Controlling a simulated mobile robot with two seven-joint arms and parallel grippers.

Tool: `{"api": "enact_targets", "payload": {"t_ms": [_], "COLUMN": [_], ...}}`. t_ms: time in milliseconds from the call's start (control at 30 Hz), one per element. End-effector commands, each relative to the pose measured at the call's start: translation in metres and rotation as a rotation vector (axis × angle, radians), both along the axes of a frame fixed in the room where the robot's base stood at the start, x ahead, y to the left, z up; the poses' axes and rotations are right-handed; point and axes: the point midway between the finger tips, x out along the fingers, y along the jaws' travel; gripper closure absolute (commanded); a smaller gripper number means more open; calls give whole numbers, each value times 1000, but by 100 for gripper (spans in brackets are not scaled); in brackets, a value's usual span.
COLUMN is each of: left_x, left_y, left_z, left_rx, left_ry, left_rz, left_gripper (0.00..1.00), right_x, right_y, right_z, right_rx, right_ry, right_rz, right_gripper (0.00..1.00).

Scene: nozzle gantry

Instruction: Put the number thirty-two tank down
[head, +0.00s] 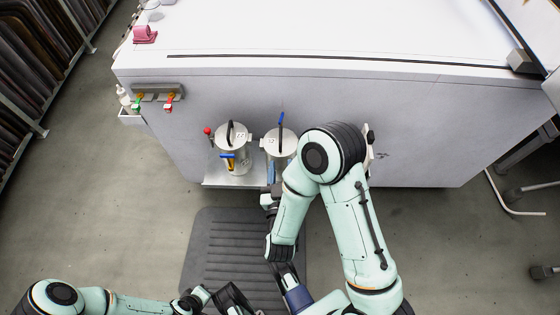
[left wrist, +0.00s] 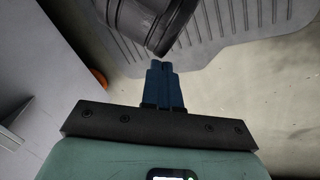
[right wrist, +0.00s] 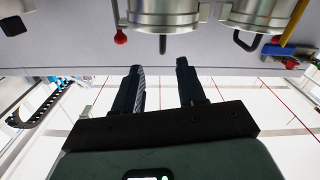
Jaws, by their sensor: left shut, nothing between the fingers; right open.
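Two silver tanks stand side by side on a small ledge at the machine's front: a left tank (head: 232,158) and a right tank (head: 279,146). Each has a dark top handle and a small lid label whose number I cannot read surely. My right gripper (head: 270,192) is open and empty, just in front of the right tank, which its arm partly hides. In the right wrist view the open fingers (right wrist: 160,78) are apart from the tanks (right wrist: 163,14) at the top edge. My left gripper (left wrist: 162,68) is shut and empty, low above the floor.
The ledge (head: 222,181) juts from the white machine (head: 330,110). Red and green valves (head: 168,104) sit on the front at left. A dark ribbed mat (head: 215,240) lies on the floor below. Racks (head: 45,60) stand far left.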

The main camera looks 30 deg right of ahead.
Motion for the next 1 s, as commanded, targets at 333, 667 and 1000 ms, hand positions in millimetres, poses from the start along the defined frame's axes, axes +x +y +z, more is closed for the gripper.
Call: {"api": "enact_targets", "payload": {"t_ms": [333,667,1000], "left_x": [-12,-9,-3], "left_y": [-6,-4,-1], "left_z": [9,5,2], "left_rx": [-15,-11,-3], "left_ry": [31,23,7], "left_rz": [-13,-9,-2], "left_gripper": [100,100,100], "right_x": [41,68,98], "right_y": [-27,-41,-56], "right_z": [3,4,5], "right_rx": [-4,-6,-5], "right_ry": [-9,-7,-5], "right_rz": [-6,-6,-3], "right_gripper": [60,60,60]}}
